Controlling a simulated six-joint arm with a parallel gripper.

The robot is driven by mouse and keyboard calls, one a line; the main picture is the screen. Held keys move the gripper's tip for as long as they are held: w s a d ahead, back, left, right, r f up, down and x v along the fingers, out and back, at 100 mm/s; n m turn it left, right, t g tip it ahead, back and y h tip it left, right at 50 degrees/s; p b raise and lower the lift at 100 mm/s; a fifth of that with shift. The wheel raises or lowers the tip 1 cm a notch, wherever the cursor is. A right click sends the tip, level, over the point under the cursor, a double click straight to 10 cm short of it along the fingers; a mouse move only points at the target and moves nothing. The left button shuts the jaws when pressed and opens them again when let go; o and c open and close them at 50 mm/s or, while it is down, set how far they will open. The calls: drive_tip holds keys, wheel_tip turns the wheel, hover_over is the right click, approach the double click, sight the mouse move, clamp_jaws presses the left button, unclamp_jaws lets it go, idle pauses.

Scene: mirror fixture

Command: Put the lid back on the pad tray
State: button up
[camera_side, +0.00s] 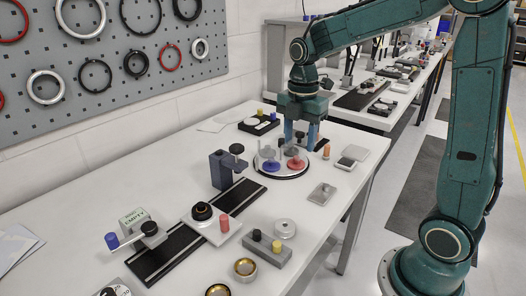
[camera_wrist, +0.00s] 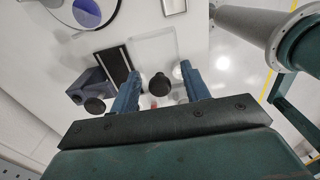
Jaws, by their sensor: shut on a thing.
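My gripper (camera_side: 301,140) is above the table, with its fingers pointing down. In the wrist view its fingers (camera_wrist: 160,72) stand apart, at either side of a pale, see-through square lid (camera_wrist: 153,46). A dark round knob (camera_wrist: 160,85) shows between the fingers; I cannot tell whether it belongs to the lid. In the side view the lid is hard to make out against the round plate (camera_side: 283,172) with blue and red pieces. The pad tray is not certain; a small tray with a dark inside (camera_side: 345,163) lies right of that plate.
A flat grey piece (camera_side: 322,194), a grey block with knobs (camera_side: 267,250) and a black tray (camera_side: 259,126) also lie on the table. The right edge borders open floor.

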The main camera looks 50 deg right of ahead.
drive_tip(key=s+d+f, duration=0.4)
drive_tip(key=d+f, duration=0.4)
drive_tip(key=f, duration=0.1)
drive_tip(key=shift+s+f, duration=0.3)
drive_tip(key=shift+s, duration=0.05)
drive_tip(key=shift+f, duration=0.1)
drive_tip(key=shift+f, duration=3.05)
drive_tip(key=shift+f, duration=0.2)
drive_tip(key=o, duration=1.5)
drive_tip(key=shift+r, duration=0.2)
